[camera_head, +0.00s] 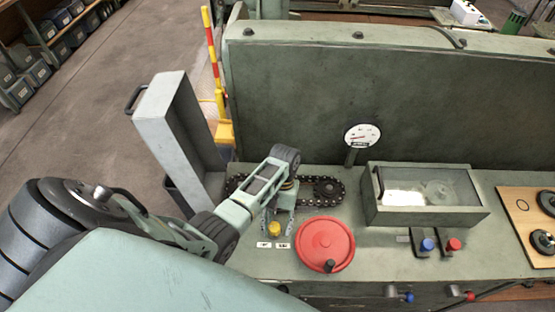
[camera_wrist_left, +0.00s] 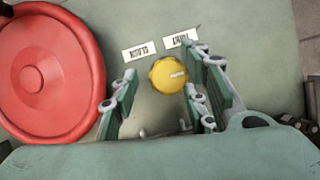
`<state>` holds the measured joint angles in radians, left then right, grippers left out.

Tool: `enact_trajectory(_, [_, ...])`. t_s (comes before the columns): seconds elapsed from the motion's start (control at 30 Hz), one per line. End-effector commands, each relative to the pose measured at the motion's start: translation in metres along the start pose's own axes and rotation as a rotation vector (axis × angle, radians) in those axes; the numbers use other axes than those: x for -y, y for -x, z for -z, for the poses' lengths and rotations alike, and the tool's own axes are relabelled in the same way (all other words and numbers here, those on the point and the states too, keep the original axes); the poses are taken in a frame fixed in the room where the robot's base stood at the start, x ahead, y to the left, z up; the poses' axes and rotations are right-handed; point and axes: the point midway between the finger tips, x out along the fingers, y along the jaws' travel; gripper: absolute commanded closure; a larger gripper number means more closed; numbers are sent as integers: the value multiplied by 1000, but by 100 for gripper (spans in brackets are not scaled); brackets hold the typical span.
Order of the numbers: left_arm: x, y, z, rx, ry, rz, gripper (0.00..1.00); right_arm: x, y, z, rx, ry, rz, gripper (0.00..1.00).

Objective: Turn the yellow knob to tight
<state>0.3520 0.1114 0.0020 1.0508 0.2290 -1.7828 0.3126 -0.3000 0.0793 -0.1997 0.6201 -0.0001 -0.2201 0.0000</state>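The yellow knob (camera_head: 274,229) stands on the green machine top, and it also shows in the left wrist view (camera_wrist_left: 168,77). A white line on it points right in the wrist view. Two white labels lie beside it; upside down in the wrist view, one seems to read TIGHT (camera_wrist_left: 181,40) and the other SLACK (camera_wrist_left: 139,50). My left gripper (camera_head: 281,207) is over the knob, pointing down. In the wrist view its fingers (camera_wrist_left: 163,68) are open on both sides of the knob, with a clear gap on the left and a narrow one on the right. My right gripper is out of view.
A red handwheel (camera_head: 326,243) stands close beside the knob. A black chain on sprockets (camera_head: 328,188) lies behind. A gauge (camera_head: 362,135), a clear-topped box (camera_head: 423,212) and blue and red knobs (camera_head: 454,244) are farther right. A tall panel (camera_head: 290,100) rises behind.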

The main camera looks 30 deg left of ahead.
Motion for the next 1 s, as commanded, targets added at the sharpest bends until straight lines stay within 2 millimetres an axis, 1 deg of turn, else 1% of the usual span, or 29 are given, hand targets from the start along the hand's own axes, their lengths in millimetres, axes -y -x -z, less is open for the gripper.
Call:
enact_trajectory(0.27, [1,3,1,-3,1,1,59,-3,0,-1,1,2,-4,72])
enact_trajectory(0.37, [1,8,2,-5,1,1,59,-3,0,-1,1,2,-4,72])
enact_trajectory(0.47, [1,21,2,-6,1,1,59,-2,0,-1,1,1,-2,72])
enact_trajectory(0.57, [1,42,2,-9,1,0,59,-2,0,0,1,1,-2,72])
enact_trajectory(0.7, [1,78,2,-9,0,0,59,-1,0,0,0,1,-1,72])
enact_trajectory(0.8, [2,99,3,-11,-1,3,59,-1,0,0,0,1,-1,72])
enact_trajectory(1.0, [0,115,7,-26,-8,2,59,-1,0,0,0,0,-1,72])
